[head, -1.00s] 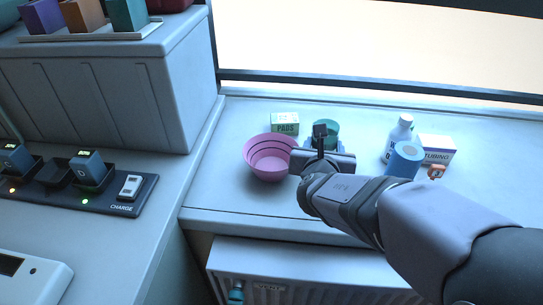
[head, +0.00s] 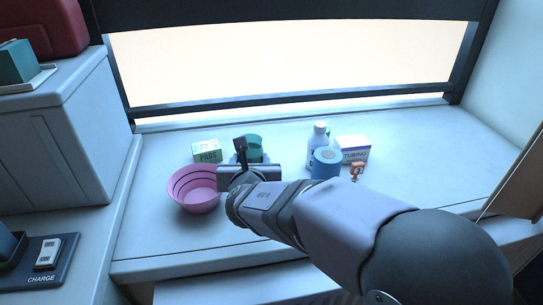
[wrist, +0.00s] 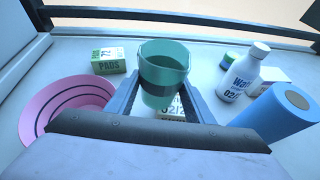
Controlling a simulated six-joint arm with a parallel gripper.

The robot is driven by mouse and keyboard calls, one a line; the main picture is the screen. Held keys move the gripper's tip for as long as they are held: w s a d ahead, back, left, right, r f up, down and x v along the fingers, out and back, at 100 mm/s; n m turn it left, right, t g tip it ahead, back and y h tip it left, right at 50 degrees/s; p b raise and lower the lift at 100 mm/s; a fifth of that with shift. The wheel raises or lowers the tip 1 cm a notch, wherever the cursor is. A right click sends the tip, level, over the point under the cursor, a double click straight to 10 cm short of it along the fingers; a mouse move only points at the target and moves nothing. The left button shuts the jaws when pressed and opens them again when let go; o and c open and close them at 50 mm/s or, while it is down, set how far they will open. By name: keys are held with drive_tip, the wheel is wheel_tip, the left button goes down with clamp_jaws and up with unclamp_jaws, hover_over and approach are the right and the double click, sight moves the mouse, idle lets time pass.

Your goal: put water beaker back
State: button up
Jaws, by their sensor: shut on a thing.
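The water beaker appears to be the green see-through cup with a dark band (wrist: 163,62); it stands upright in the wrist view. It also shows partly behind my wrist in the head view (head: 254,143). My gripper (wrist: 163,88) is shut on the beaker, one finger on each side of it. In the head view my gripper (head: 250,160) is over the window ledge, just right of the pink bowl (head: 196,196). A pale printed label (wrist: 171,110) shows below the beaker, between the fingers. I cannot tell whether the beaker's base touches the ledge.
A pads box (head: 207,151) stands left of the beaker. To the right are a white water bottle (wrist: 241,74), a blue roll (head: 325,163), a tubing box (head: 353,148) and a small orange item (head: 357,171). The ledge (head: 420,150) is clear farther right.

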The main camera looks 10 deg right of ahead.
drive_tip(key=w+d+r+m+g+h+p, duration=0.3)
drive_tip(key=w+d+m+h, duration=0.35)
drive_tip(key=w+d, duration=0.6)
drive_tip(key=shift+w+a+f+b, duration=0.2)
drive_tip(key=shift+w+f+b, duration=0.15)
drive_tip(key=shift+f, duration=1.25)
drive_tip(key=shift+w+a+f+b, duration=0.25)
drive_tip(key=shift+f+b, duration=0.15)
drive_tip(key=shift+f, duration=1.2)
drive_tip(key=shift+w+a+f+b, duration=0.2)
drive_tip(key=shift+w+f+b, duration=0.15)
drive_tip(key=shift+f, duration=1.25)
drive_tip(key=shift+f, duration=0.1)
